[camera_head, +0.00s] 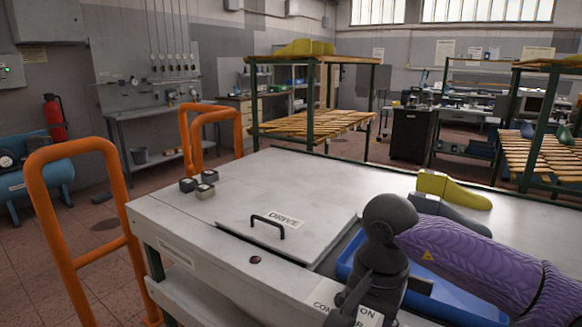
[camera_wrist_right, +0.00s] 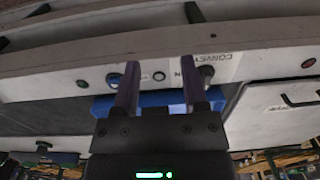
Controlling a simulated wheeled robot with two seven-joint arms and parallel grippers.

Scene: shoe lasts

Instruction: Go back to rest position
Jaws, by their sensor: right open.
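My right gripper (camera_wrist_right: 159,66) is open, with its two fingers apart and nothing between them. In the head view my purple-sleeved right arm reaches in from the right, and its dark wrist is over the near edge of the workbench; I cannot make out the fingertips there. A blue tray (camera_head: 350,262) is set in the bench behind and under this arm, which hides much of it; it also shows in the right wrist view (camera_wrist_right: 158,99). A yellow shoe last (camera_head: 452,189) and a grey shoe last (camera_head: 447,211) lie on the bench behind the arm. My left gripper is not in view.
The bench top (camera_head: 310,178) is mostly clear at the back. A panel marked DRIVE with a black handle (camera_head: 268,226) and several small blocks (camera_head: 205,190) are at its left. Orange rails (camera_head: 78,255) stand left of the bench. Wooden racks (camera_head: 322,123) stand behind.

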